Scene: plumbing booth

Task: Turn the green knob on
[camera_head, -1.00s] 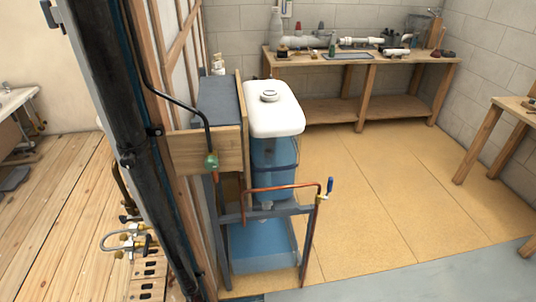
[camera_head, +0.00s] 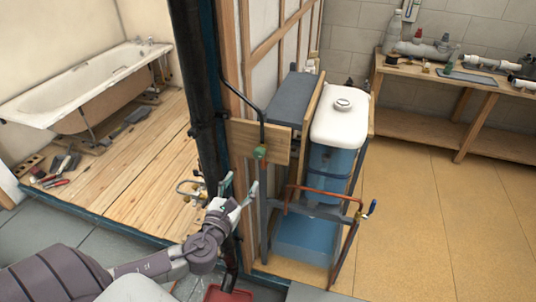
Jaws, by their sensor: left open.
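The green knob (camera_head: 260,152) sits at the lower end of a thin black pipe, in front of a wooden board (camera_head: 268,140) beside the wall frame. My left gripper (camera_head: 240,184) is open and empty, below and a little to the left of the knob, apart from it. Its fingers point up and to the right, in front of the dark vertical pipe. My right gripper is out of view.
A thick black pipe (camera_head: 190,70) stands left of the knob. A copper pipe with a blue-handled valve (camera_head: 371,208) crosses in front of a blue tank with a white cistern (camera_head: 340,118). A brass fitting (camera_head: 190,188) sits behind my left wrist. A red tray (camera_head: 228,294) lies on the floor below.

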